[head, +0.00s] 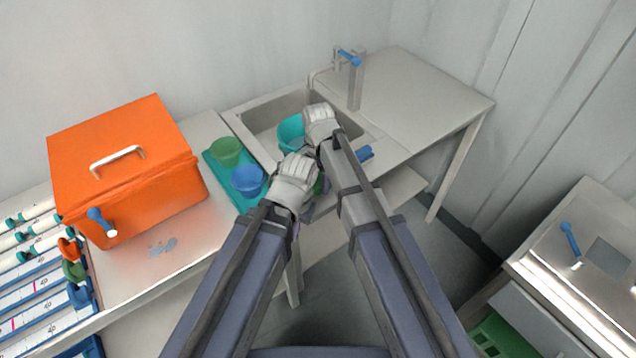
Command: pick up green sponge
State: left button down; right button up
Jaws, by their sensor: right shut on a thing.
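A small green patch (320,184), perhaps the green sponge, shows just right of my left gripper (292,182), with a purple bit (307,213) below it. Most of both is hidden by my arm. My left gripper is at the sink's front edge; its fingertips are not clear. My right gripper (320,122) is over the sink (262,112), shut at the right side of a teal bowl (290,134). The contact is hidden behind the hand.
An orange box (130,165) is farther left. A faucet (355,80) rises behind. A blue object (365,153) lies right. The counter's right part is clear.

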aim_at(318, 179)
jog(key=shift+c, duration=0.4)
notch_tip(318, 179, up, 10)
jog(key=p, duration=1)
jog(key=o, duration=0.8)
jog(key=c, duration=0.7)
